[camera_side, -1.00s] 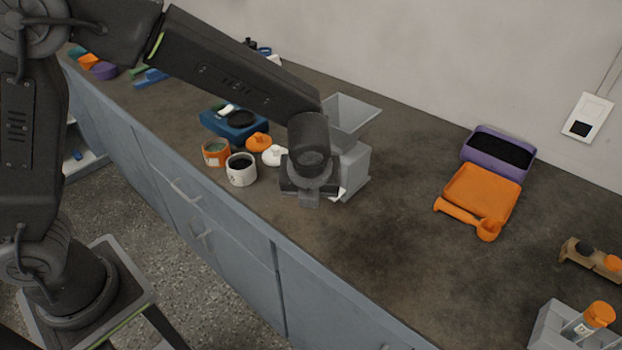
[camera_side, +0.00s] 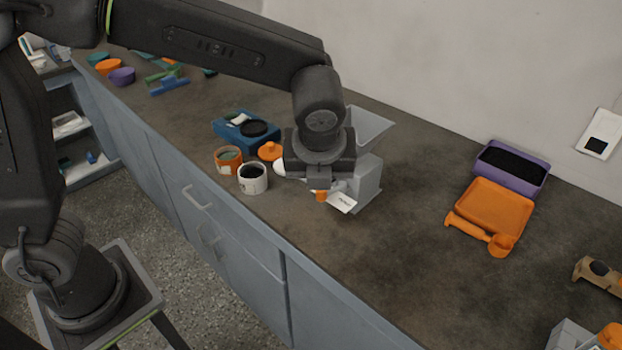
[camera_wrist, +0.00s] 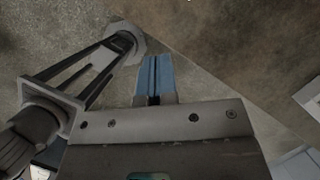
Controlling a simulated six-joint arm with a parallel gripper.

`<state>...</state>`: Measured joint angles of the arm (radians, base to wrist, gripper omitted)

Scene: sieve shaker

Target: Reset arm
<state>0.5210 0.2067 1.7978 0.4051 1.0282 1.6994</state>
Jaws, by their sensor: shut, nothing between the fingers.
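My gripper (camera_side: 319,182) hangs over the counter in front of a grey machine (camera_side: 368,185) with a hopper (camera_side: 370,124) on top. In the side view the hand hides part of the machine, and the fingertips are hard to make out. In the wrist view the blue fingers (camera_wrist: 155,75) are together with nothing between them. A small orange piece (camera_side: 321,196) shows just below the hand; I cannot tell what it is. A white label plate (camera_side: 342,202) shows at the machine's foot.
An orange tray with scoop (camera_side: 495,208) and a purple tray (camera_side: 521,178) lie right. Counter (camera_side: 400,240) between is clear.

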